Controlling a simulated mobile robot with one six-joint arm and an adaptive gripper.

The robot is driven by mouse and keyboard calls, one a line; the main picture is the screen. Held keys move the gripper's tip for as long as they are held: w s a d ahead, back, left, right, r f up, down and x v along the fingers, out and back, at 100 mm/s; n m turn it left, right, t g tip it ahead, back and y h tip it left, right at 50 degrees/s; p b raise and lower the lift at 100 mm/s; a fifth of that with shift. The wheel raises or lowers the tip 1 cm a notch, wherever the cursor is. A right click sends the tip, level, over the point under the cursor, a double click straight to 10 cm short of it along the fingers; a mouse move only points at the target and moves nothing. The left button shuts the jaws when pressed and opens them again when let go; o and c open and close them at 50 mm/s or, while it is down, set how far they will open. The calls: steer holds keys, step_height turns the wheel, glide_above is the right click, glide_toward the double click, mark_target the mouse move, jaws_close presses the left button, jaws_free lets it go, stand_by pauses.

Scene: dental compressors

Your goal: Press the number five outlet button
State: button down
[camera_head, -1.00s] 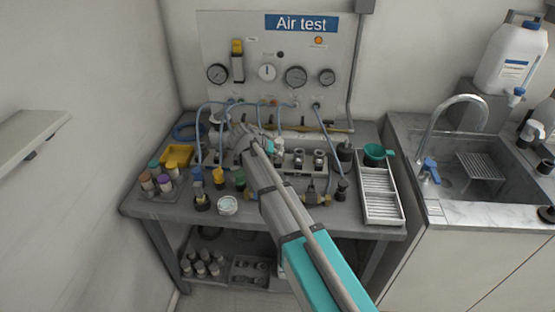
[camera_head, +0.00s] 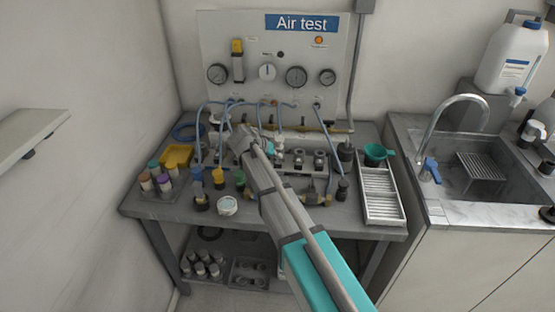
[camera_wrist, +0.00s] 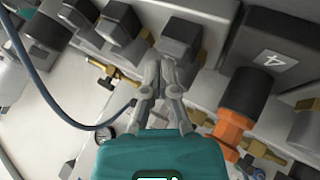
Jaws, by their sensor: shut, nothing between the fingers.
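In the wrist view my gripper (camera_wrist: 162,60) is shut and empty. Its fingertips are close to a row of black square-topped caps on the grey manifold. One black cap (camera_wrist: 182,38) lies just right of and beyond the tips; another black cap (camera_wrist: 118,22) lies to their left. I cannot tell whether the fingers touch either. A plate marked 4 (camera_wrist: 275,60) is at the right. I see no readable five, so I cannot tell which cap is the number five outlet button. In the head view my gripper (camera_head: 242,140) is over the manifold on the bench, hiding part of it.
A black cylinder on an orange fitting (camera_wrist: 232,128) is right of my gripper, and a blue hose (camera_wrist: 45,85) curves at left. Blue hoses rise around the manifold below the gauge panel (camera_head: 285,55). A white rack (camera_head: 381,205) stands on the bench's right.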

mark_target(277, 140)
steer(key=shift+r, duration=0.1)
steer(key=shift+r+p, duration=0.8)
steer(key=shift+p, duration=0.1)
steer(key=shift+r, duration=0.1)
steer(key=shift+r+p, duration=2.4)
steer(key=shift+p, duration=0.1)
